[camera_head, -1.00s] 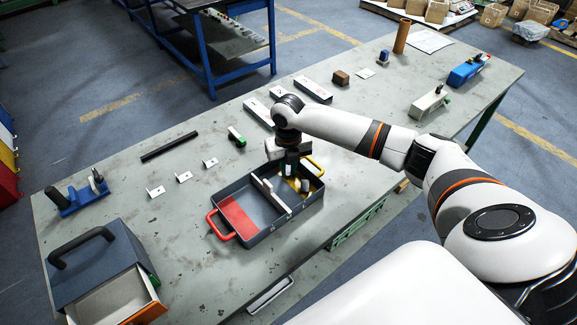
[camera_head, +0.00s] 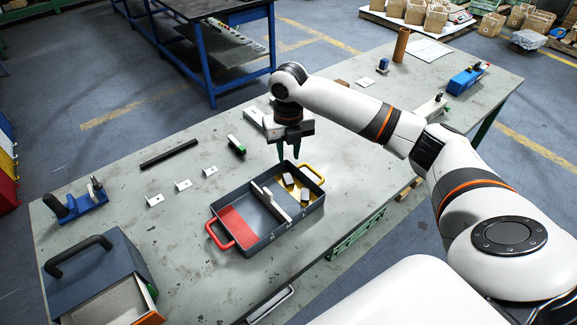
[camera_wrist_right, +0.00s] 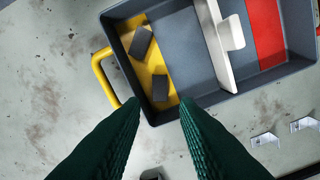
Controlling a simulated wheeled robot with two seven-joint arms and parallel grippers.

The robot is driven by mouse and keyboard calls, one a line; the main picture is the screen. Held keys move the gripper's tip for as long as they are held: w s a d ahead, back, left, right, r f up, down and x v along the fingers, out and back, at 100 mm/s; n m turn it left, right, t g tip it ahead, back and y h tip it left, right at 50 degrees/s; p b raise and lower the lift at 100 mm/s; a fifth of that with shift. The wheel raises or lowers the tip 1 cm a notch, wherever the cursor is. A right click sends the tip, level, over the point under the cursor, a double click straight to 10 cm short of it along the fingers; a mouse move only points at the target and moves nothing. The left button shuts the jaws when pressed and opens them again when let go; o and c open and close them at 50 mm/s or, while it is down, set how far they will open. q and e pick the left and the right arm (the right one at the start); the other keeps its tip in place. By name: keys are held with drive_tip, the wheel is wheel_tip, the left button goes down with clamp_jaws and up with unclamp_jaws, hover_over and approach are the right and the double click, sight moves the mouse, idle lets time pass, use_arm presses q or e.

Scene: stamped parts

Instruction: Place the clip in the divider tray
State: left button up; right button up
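The divider tray (camera_head: 262,243) is a dark grey open box on the table with a pale divider (camera_head: 270,204) across it. Two small grey blocks (camera_head: 305,194) lie on its yellow floor section; they also show in the right wrist view (camera_wrist_right: 160,88). Three small white L-shaped clips (camera_head: 183,184) stand in a row on the table left of the tray; two show in the right wrist view (camera_wrist_right: 265,138). My right gripper (camera_head: 289,157) is open and empty, above the tray's back edge. The right wrist view shows its fingers (camera_wrist_right: 160,103) apart. My left gripper is out of view.
The tray has a red handle (camera_head: 217,236) and a yellow handle (camera_head: 314,170). A dark box with a drawer (camera_head: 95,268) stands at the front left. The table around the clips is clear.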

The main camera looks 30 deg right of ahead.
drive_tip(key=shift+r, duration=1.45)
